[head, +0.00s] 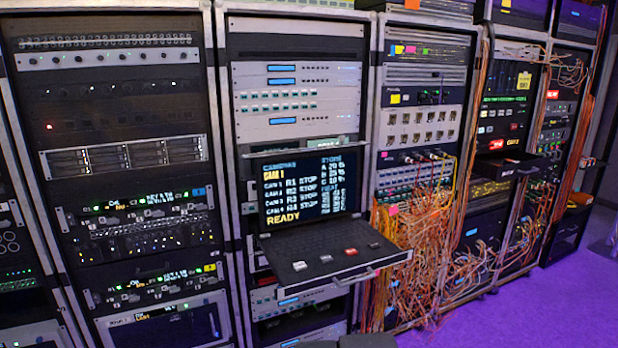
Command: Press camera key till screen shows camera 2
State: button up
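A screen (301,188) stands upright at the back of a pulled-out drawer in the second rack from the left. Its yellow header reads CAM 1, above several rows marked CAM and STOP; READY shows at the bottom left.
The drawer sticks out from the rack, with a handle (356,277) on its front edge. Orange cables (430,235) hang densely right of it. Another drawer (507,166) juts out farther right. The purple floor (540,300) is clear at the lower right.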

jog(key=shift+c, duration=0.3)
grip_shut()
dwell(1.5)
